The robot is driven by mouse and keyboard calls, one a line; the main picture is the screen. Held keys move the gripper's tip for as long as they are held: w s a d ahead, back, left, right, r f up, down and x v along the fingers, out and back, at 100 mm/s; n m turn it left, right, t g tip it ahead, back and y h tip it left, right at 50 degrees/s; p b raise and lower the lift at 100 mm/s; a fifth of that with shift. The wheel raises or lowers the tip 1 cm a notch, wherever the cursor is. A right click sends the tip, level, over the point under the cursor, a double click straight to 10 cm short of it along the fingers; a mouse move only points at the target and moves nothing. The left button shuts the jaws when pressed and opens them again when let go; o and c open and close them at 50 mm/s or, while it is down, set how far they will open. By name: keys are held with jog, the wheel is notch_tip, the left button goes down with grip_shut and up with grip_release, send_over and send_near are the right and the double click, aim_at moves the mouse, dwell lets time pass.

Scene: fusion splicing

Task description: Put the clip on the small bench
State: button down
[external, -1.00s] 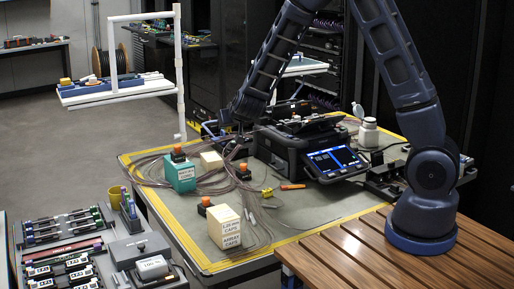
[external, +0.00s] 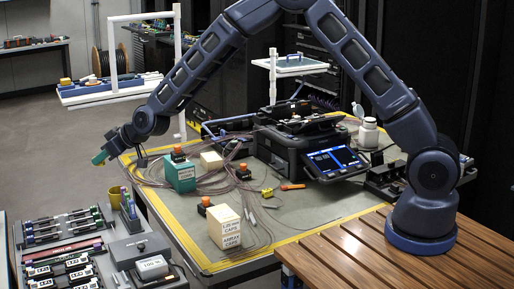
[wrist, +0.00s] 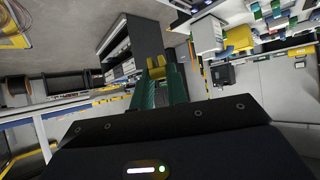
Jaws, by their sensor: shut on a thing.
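My gripper (external: 99,158) hangs past the left edge of the yellow-bordered worktable in the external view, pointing left above the floor. In the wrist view its green fingers (wrist: 165,92) are close together. A small yellow piece (wrist: 157,66) shows at the fingertips and appears to be the clip; its full shape is too small to tell. Which surface is the small bench is not certain. A bench (external: 35,43) with items stands at the far left, and a white raised shelf (external: 112,94) with blue and yellow items is at the upper left.
The worktable (external: 310,220) holds the black splicer (external: 285,145), cables, a teal box (external: 180,177) and a cream labelled box (external: 224,228). A tool tray (external: 70,240) and yellow cup (external: 115,197) are at lower left. A white post (external: 179,70) stands behind my forearm. Open floor lies left.

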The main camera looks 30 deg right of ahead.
jog(key=s+a+r+n+g+y, duration=0.15)
jog(key=s+a+n+g, duration=0.35)
jog(key=a, duration=0.8)
jog(key=m+t, duration=0.1)
jog(key=t, duration=0.1)
send_near(60, 242)
jog(key=shift+y, duration=0.25)
jog(key=x, duration=0.4)
jog(key=shift+w+a+f, duration=0.15)
jog(key=shift+f, duration=0.05)
jog(key=shift+f, duration=0.15)
jog(key=c, duration=1.7)
grip_release()
jog(key=shift+r, duration=0.25)
jog(key=v, duration=1.2)
